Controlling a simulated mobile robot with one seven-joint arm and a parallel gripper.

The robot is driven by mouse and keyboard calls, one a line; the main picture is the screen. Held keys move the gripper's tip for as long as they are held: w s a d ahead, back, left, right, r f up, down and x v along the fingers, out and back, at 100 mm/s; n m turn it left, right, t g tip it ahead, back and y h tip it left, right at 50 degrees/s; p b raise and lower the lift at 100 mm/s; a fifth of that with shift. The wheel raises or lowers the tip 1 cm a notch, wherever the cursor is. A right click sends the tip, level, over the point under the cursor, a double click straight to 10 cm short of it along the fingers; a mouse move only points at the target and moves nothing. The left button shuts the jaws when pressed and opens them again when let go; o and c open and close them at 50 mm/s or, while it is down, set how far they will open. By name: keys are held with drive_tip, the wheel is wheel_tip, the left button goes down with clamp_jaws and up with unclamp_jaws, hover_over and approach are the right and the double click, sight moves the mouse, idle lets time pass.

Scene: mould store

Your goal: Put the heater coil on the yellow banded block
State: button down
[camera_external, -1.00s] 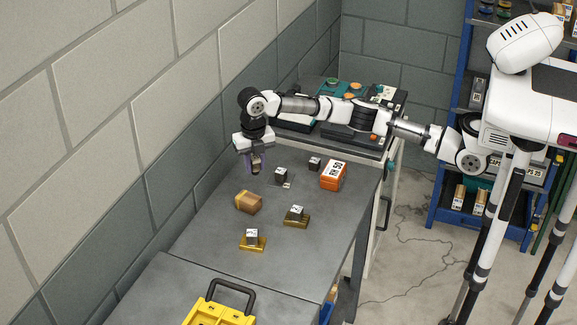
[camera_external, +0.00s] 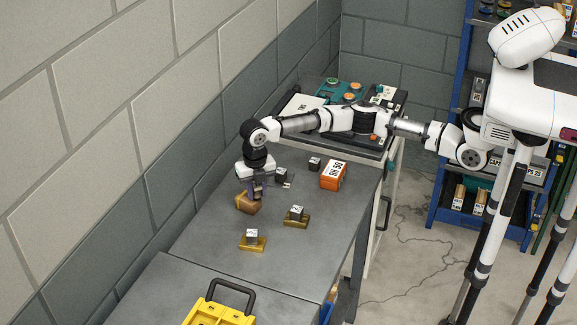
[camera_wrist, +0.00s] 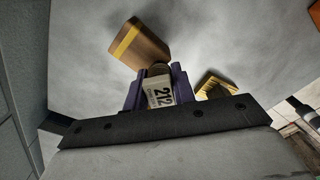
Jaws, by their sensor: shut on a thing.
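The yellow banded block (camera_external: 246,204) is a brown block with a yellow band, lying on the grey table. It also shows in the wrist view (camera_wrist: 140,45), ahead and to the left of the jaws. My gripper (camera_external: 258,190) points down with purple fingers, just above the block's right end in the external view. In the wrist view my gripper (camera_wrist: 157,90) is shut on a small piece with a white label reading 212 (camera_wrist: 160,93), which I take to be the heater coil. Its lower part is hidden, and contact with the block cannot be told.
Two gold-based pieces with labelled tops (camera_external: 296,218) (camera_external: 252,241) stand nearer the front. Two small dark pieces (camera_external: 281,175) (camera_external: 314,163) and an orange box (camera_external: 333,176) stand behind. A yellow case (camera_external: 220,312) sits at the front. The table's left side is clear.

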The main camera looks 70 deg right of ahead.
drive_tip(key=c, duration=1.2)
unclamp_jaws()
drive_tip(key=shift+f, duration=0.1)
drive_tip(key=shift+o, duration=0.2)
wheel_tip(320, 180, up, 12)
drive_tip(key=shift+r+b, duration=0.15)
drive_tip(key=shift+b, duration=0.7)
